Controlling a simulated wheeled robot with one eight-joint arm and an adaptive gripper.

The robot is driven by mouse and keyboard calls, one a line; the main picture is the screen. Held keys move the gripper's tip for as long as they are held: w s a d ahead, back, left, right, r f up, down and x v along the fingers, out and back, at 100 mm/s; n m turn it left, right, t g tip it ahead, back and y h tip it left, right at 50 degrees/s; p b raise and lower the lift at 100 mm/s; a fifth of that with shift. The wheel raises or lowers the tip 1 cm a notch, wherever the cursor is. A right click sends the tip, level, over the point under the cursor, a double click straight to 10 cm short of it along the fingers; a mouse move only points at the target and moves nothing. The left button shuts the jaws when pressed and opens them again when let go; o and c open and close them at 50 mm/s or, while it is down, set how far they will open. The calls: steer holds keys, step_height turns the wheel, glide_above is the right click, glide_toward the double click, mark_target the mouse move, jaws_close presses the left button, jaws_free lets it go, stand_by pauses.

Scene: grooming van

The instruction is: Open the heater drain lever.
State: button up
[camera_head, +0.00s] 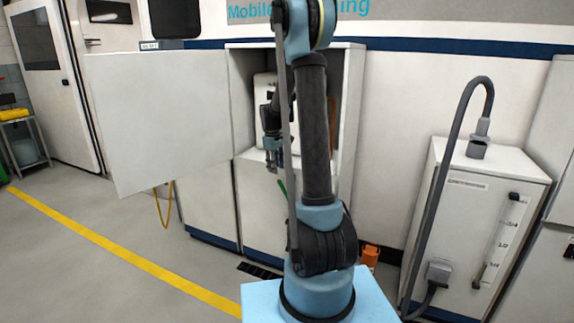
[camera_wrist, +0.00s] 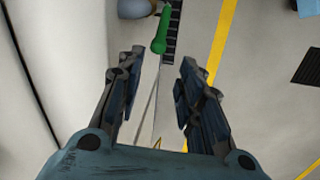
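A green lever (camera_wrist: 161,32) shows near the top of the wrist view, just beyond the gap between my fingertips. It looks like the heater drain lever. In the head view a slim green piece (camera_head: 282,187) shows at the front of the open compartment, partly hidden by my arm. My gripper (camera_wrist: 160,65) is open, with nothing between its fingers. In the head view my gripper (camera_head: 272,168) points down at the compartment opening, just above and left of the green piece. A white unit (camera_head: 264,88), perhaps the heater, stands inside the compartment, mostly hidden.
The compartment's white door (camera_head: 158,120) stands wide open to the left. A yellow hose (camera_head: 163,206) hangs below it. A white tank cabinet (camera_head: 473,225) with a grey hose stands at right. Floor with a yellow line (camera_head: 120,252) is clear at left.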

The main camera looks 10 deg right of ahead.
step_height(320, 180, up, 5)
steer(key=s, duration=0.1)
steer(key=s+r+m, duration=0.2)
steer(key=s, duration=0.8)
steer(key=s+d+r+m, duration=0.1)
steer(key=s+r+m, duration=0.1)
steer(key=s, duration=0.9)
steer(key=shift+s+r+t+y, duration=0.2)
steer(key=shift+r+t+y, duration=0.1)
steer(key=shift+r, duration=0.45)
steer(key=shift+d, duration=0.15)
